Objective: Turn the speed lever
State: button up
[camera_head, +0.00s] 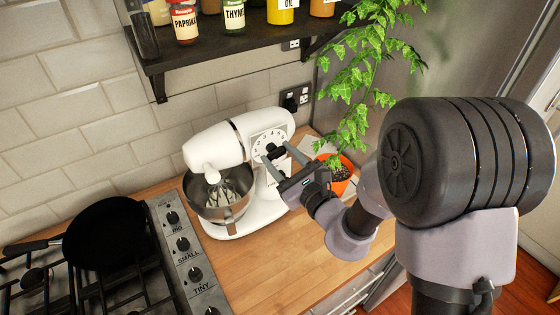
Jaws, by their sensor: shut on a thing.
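A white stand mixer (218,146) stands on the wooden counter. Its head is lowered over a steel bowl (217,211) with a whisk inside. A numbered speed dial (266,137) is on the right end of the head. The black speed lever (273,150) is at the dial, partly hidden by my fingers. My gripper (277,154) reaches in from the right, with one finger on each side of the lever, and is shut on it. The lever's exact setting is too small to tell.
A plant in an orange pot (341,183) stands close behind my gripper. A shelf (215,50) with spice jars hangs above the mixer. A stove (183,240) with a black pan (104,233) is at the left. The counter (262,262) in front of the mixer is clear.

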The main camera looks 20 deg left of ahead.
jog(key=shift+n+b, duration=0.3)
jog(key=shift+n, duration=0.2)
jog(key=o, duration=1.4)
jog(key=shift+c, duration=0.2)
jog(key=p+v, duration=1.5)
jog(key=v, duration=0.2)
jog(key=shift+d, duration=0.2)
